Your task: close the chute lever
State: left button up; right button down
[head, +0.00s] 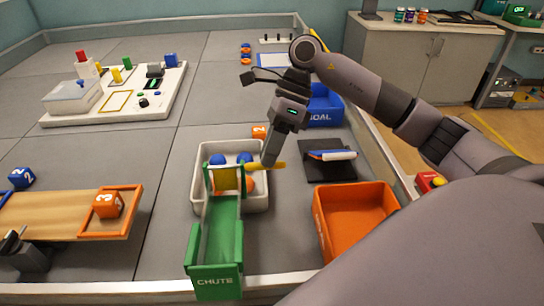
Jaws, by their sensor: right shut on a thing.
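The green chute (217,235), marked CHUTE, stands at the front of the grey floor, with its upper end over a white bin (257,202). A yellow gate panel (229,179) sits across its upper end. The yellow lever (279,165) sticks out to the right of the gate, roughly level. My right gripper (269,160) points down over the lever and is shut on it; its fingertips partly hide the lever. My left gripper is not in view.
Blue and orange balls (245,157) lie in the white bin. A blue GOAL bin (324,108) is behind. A wooden ramp (70,212) is at left.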

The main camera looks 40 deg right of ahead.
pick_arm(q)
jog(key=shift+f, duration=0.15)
pick_arm(e)
jog(key=shift+w+d+f, duration=0.5)
jog(key=shift+d+f, duration=0.05)
jog(key=shift+f, duration=0.05)
jog(key=c, duration=1.3)
grip_release()
jog(key=shift+o, duration=1)
jog(key=shift+w+f, duration=0.3)
jog(key=shift+w, duration=0.05)
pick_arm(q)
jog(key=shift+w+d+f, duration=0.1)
pick_arm(e)
jog(key=shift+r, duration=0.2)
jog(key=shift+d+r, duration=0.1)
